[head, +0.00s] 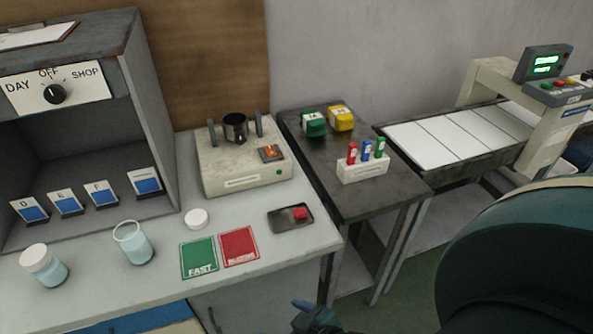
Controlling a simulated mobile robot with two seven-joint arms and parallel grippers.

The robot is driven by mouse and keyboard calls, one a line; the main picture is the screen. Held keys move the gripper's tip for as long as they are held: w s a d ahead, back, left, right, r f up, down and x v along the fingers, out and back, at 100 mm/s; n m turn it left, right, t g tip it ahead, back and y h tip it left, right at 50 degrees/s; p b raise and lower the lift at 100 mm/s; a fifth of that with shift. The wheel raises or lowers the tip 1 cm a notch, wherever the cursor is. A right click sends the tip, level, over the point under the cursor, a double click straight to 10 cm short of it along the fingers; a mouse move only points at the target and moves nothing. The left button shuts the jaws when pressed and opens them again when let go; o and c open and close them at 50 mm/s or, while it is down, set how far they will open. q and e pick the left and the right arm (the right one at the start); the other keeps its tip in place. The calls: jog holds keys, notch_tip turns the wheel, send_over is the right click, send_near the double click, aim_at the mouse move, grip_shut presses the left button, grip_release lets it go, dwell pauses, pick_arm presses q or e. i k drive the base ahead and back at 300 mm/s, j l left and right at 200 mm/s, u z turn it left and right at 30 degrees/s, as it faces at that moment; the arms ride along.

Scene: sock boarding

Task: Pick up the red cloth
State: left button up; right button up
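A small red piece (300,214), which may be the red cloth, lies on a dark shallow tray (279,222) near the right end of the light bench. It is too small to tell whether it is cloth. A flat red card or mat (239,246) with a pale border lies left of the tray, beside a green one (199,258) marked FAST. A dark teal part with a blue tip, apparently my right gripper (304,312), shows at the bottom edge, below the bench and apart from both red things. Its fingers are not clear. My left gripper is not in view.
A jar with a white lid (43,265) and an open jar (132,242) stand on the bench (270,258). A beige device (243,172) stands behind the tray. A dark side table (380,197) holds a white rack (362,171). A conveyor (450,135) is farther right.

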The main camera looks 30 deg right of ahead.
aim_at(300, 212)
jog(key=k+l+z, duration=0.1)
jog(key=z, duration=0.8)
